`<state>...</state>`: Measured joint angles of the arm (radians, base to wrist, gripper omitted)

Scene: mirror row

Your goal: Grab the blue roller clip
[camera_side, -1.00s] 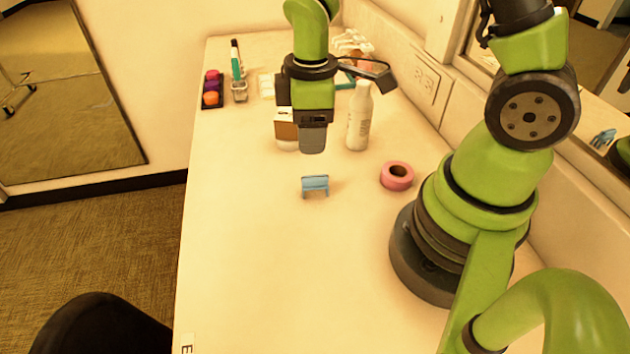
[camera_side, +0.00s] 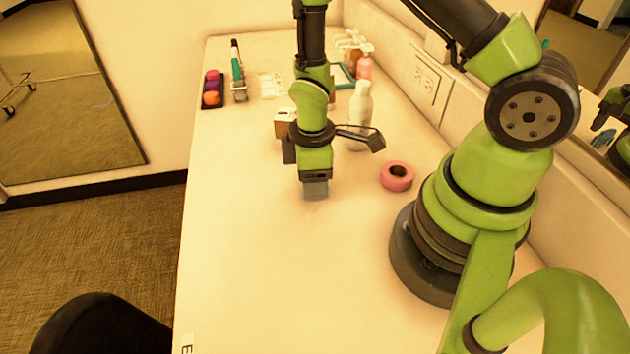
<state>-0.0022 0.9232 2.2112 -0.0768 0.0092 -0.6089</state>
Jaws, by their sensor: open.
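My gripper (camera_side: 315,189) points straight down over the white counter, with its tip low at the spot where the blue roller clip stood. The gripper is open. The blue clip is hidden behind or between the fingers, so I cannot tell whether they touch it.
A pink tape roll (camera_side: 397,176) lies to the right of my gripper. A white bottle (camera_side: 360,112) and a small brown-and-white box (camera_side: 284,123) stand behind it. A dark tray with coloured balls (camera_side: 212,90) is at the back left. The counter's front and left are clear.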

